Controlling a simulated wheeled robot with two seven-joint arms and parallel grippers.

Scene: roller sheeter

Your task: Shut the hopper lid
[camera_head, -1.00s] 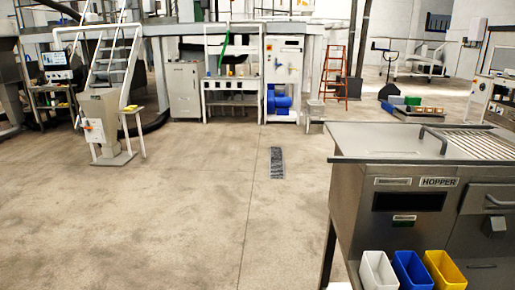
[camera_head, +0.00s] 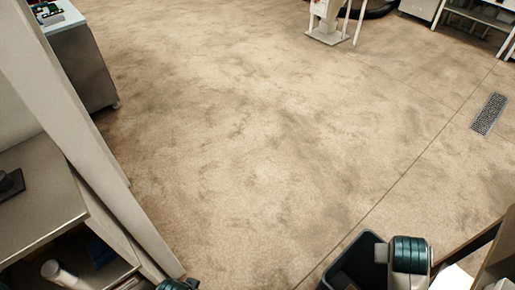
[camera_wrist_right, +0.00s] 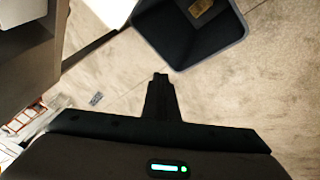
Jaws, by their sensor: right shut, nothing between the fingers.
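The hopper and its lid are not in the head view now. In the right wrist view I cannot tell whether the dark surface at the far left is part of the hopper. My right gripper (camera_wrist_right: 160,78) is shut and empty, seen over the floor beside a dark bin. Part of my right arm shows at the bottom right of the head view, but its fingers do not show there. Only a sliver of my left arm shows at the bottom edge, and the left gripper is out of view.
A dark open bin (camera_head: 350,265) stands at the bottom of the head view; it also shows in the right wrist view (camera_wrist_right: 172,35) with a brownish item inside. A shelf unit (camera_head: 45,200) is at the left. A floor grate (camera_head: 489,114) lies at right. The middle floor is clear.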

